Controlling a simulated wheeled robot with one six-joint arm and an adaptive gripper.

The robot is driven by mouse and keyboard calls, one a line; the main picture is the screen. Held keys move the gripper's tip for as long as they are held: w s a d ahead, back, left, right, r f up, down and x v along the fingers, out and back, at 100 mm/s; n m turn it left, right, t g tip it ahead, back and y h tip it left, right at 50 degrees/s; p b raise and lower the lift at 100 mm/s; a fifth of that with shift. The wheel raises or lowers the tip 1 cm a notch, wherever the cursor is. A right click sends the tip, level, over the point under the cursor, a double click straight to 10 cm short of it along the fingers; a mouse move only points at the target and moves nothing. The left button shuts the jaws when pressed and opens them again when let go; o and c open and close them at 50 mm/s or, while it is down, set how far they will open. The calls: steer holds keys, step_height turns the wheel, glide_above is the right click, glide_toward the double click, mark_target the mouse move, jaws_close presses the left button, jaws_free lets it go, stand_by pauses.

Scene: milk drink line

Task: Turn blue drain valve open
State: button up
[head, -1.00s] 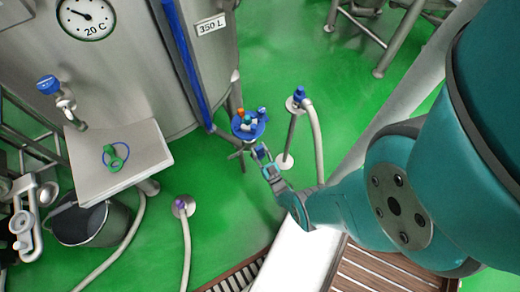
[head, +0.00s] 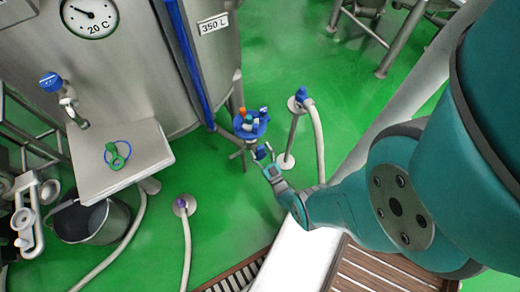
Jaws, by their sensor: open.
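Several blue fittings show, and I cannot tell for sure which is the drain valve. A tap with a blue knob (head: 50,82) sticks out of the tank's front at the left. A blue-topped fitting (head: 301,95) stands on a thin post with a pale hose, right of the tank. Between them, a round blue tray (head: 248,127) on a stand holds small coloured pieces in orange, green, white and blue. My gripper (head: 264,151) is open and empty, just below and right of the blue tray in the picture, apart from both the knobbed tap and the post fitting.
The steel tank (head: 150,50) has a dial and a 350 L label. A purple-topped hose fitting (head: 181,204) stands on the green floor. Slatted decking lies at the bottom.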

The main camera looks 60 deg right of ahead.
steer(key=shift+s+a+f, duration=0.2)
steer(key=shift+s+a, duration=0.05)
steer(key=shift+s, duration=0.1)
steer(key=shift+s+a, duration=0.45)
steer(key=shift+s, duration=0.3)
steer(key=s+a, duration=0.5)
steer(key=s, duration=0.3)
steer(key=shift+s, duration=0.35)
steer(key=shift+a, duration=0.15)
